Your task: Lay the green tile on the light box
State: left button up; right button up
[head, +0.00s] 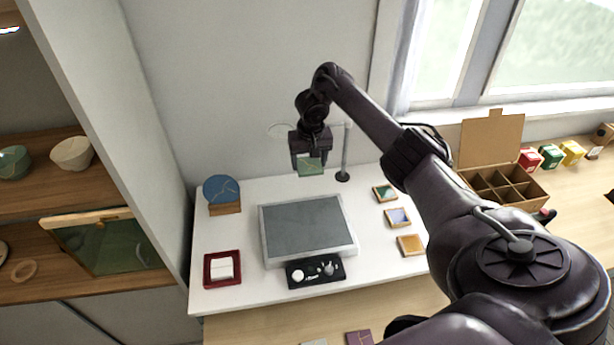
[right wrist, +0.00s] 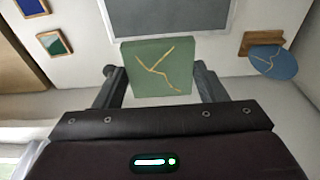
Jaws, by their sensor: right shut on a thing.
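The green tile (right wrist: 157,70) has branching gold seams and is held between the two fingers of my right gripper (right wrist: 158,85). In the head view the tile (head: 310,167) hangs below the right gripper (head: 309,157), above the back of the white table. The light box (head: 305,228) is a flat box with a dark grey top and a pale frame. It lies in the middle of the white table, and its top is bare. The tile is apart from it, toward the wall side. My left gripper is not in view.
A blue round piece on a wooden stand (head: 222,193) is left of the light box. A red tray (head: 222,268) and a black tool tray (head: 315,271) lie in front. Several small framed tiles (head: 397,217) line the right. A thin stand (head: 344,155) rises behind.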

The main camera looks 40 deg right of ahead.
jog(key=b, duration=1.2)
send_over(308, 210)
jog(key=f, duration=1.4)
jog(key=shift+s+a, duration=0.2)
jog(key=shift+s, duration=0.1)
jog(key=shift+f+b, duration=0.6)
jog(key=shift+f, duration=0.1)
notch_tip(308, 210, down, 4)
jog(key=shift+r+b, duration=0.2)
jog(key=shift+b, duration=0.15)
jog(key=o, duration=1.1)
jog(key=shift+f, duration=0.1)
jog(key=shift+c, duration=0.2)
